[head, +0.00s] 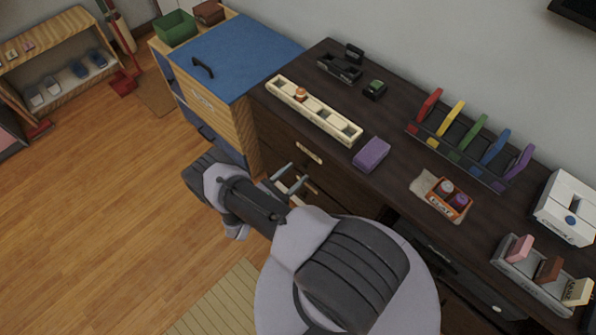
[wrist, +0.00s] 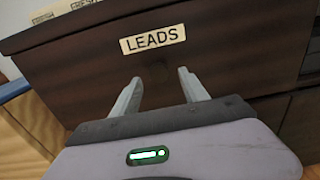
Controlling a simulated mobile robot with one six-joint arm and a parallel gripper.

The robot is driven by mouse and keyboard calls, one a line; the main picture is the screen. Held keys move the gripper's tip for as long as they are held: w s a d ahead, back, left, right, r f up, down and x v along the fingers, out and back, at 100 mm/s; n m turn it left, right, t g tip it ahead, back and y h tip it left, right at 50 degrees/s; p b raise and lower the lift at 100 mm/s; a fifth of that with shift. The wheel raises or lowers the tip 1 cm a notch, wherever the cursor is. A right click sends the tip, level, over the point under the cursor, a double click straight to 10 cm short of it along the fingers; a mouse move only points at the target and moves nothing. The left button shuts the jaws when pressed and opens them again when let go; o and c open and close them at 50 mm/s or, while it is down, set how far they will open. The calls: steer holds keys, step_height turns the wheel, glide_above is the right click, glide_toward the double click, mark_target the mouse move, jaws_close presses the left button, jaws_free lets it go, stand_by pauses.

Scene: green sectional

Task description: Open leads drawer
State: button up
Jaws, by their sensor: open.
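The leads drawer (wrist: 228,62) is a dark brown wooden front with a pale label reading LEADS (wrist: 153,38) in the wrist view. It looks shut. My gripper (wrist: 160,82) is open, its two grey fingers apart and pointing at the drawer front below the label. Whether the fingertips touch the front, I cannot tell. In the head view my gripper (head: 294,180) is beside the dark cabinet's front, below a pale label (head: 309,152) too small to read. My arm hides part of the lower fronts.
The dark cabinet top (head: 335,95) holds a cream compartment tray (head: 315,110), a purple block (head: 371,154) and a colourful rack (head: 465,150). A blue-topped wooden cabinet (head: 235,55) adjoins it at the left. The wooden floor (head: 90,200) at left is clear.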

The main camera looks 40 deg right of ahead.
steer(key=shift+w+d, duration=0.1)
steer(key=shift+d, duration=1.05)
jaws_close()
stand_by(0.5)
